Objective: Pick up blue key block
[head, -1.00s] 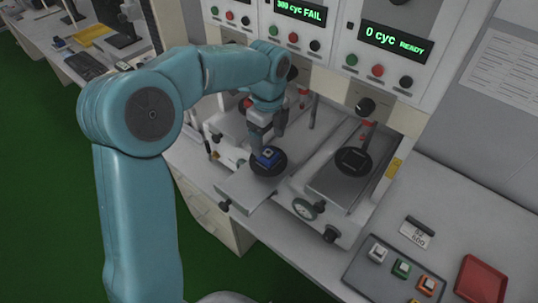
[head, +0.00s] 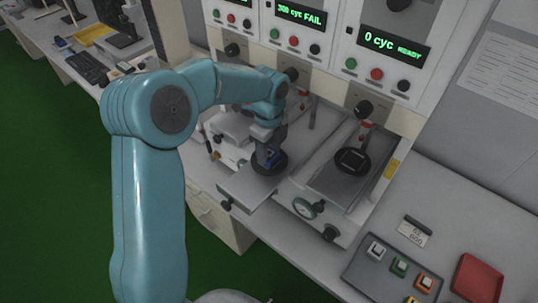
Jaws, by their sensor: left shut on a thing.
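The blue key block (head: 270,156) sits at the round black holder (head: 272,169) on the middle test station's pulled-out plate. My left gripper (head: 268,152) points down over it and is shut on the block. The fingers hide much of the block, and I cannot tell whether it is clear of the holder. My right gripper is out of view.
A second station at the right has an empty-looking black round holder (head: 351,161) under a plunger. A grey tray (head: 372,283) with several key blocks, a label card (head: 413,233) and a red tray (head: 480,280) lie at the right. Control panels stand behind.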

